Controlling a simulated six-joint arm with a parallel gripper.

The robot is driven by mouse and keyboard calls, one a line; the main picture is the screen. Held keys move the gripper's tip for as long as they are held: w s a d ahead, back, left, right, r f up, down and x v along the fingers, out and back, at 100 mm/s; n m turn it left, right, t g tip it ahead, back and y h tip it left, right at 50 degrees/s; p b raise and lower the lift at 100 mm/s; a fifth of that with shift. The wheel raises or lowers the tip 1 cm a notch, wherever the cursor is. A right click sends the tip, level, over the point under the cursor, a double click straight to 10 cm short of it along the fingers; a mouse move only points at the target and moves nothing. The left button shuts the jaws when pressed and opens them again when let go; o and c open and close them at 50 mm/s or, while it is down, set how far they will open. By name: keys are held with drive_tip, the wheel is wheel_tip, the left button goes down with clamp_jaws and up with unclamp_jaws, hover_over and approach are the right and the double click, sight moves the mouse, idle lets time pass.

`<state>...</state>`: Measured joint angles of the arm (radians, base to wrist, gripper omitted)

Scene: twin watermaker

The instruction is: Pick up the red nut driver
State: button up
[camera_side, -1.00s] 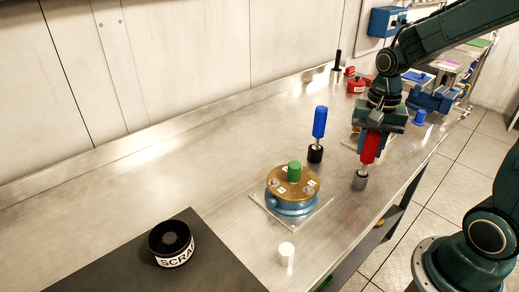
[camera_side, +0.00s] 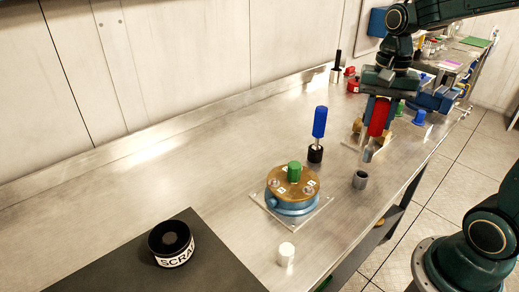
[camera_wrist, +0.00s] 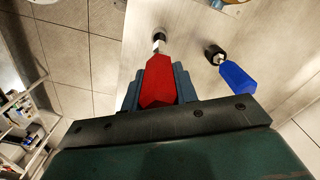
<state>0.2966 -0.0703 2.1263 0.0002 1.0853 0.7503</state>
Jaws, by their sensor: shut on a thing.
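The red nut driver (camera_side: 379,116) hangs upright in my gripper (camera_side: 378,112), its metal shaft (camera_side: 368,154) pointing down. In the side view it is clear of the grey holder (camera_side: 360,180), which stands empty on the bench below and to the left. In the wrist view the red handle (camera_wrist: 164,84) sits between my gripper's two fingers (camera_wrist: 160,88), which are shut on it. The holder (camera_wrist: 159,34) shows there just past the shaft's end.
A blue nut driver (camera_side: 320,122) stands in a black holder left of my gripper. A blue and brass round fixture with a green knob (camera_side: 294,172) sits nearer. A black scrap bin (camera_side: 171,243) is at front left. The bench's left middle is clear.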

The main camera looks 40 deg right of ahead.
wheel_tip(320, 180, up, 12)
drive_tip(key=shift+r, duration=0.1)
idle(0.4)
idle(0.3)
drive_tip(key=o, duration=0.3)
clamp_jaws()
drive_tip(key=shift+a, duration=0.1)
